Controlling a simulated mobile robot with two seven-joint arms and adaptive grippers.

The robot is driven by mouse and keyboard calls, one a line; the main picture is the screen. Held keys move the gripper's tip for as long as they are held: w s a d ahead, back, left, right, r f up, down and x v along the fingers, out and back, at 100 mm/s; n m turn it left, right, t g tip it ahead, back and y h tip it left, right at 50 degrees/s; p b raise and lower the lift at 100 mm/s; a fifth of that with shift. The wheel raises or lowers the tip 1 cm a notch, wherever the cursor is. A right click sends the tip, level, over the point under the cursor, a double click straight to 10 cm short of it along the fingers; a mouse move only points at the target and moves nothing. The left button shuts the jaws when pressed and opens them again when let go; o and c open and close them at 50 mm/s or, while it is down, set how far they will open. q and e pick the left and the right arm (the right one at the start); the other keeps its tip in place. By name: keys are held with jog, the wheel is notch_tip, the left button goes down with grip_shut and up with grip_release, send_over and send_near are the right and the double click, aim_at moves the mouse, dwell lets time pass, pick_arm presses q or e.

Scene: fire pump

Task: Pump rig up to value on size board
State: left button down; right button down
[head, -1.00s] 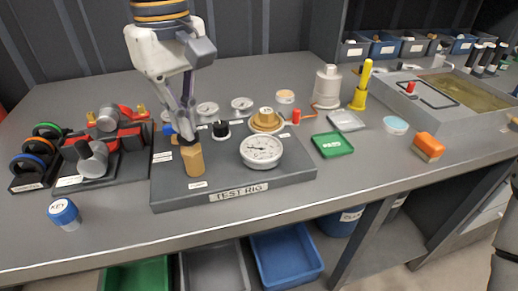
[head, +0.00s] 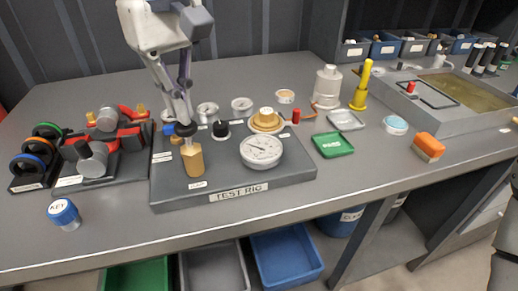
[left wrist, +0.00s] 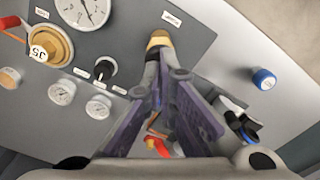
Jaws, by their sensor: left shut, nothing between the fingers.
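My right gripper is out of view.
Small gauges (head: 207,110) and a black selector knob (head: 221,129) stand behind the post. A green tray (head: 333,145) and grey pump cylinder (head: 327,86) are at right. The front bench strip is mostly clear.

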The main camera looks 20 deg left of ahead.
pick_arm(q)
jog(key=shift+f, duration=0.1)
jog(key=shift+f, duration=1.7)
jog(key=shift+r, duration=1.8)
jog(key=shift+f, duration=0.1)
jog(key=shift+f, duration=1.7)
jog(key=shift+r, duration=1.8)
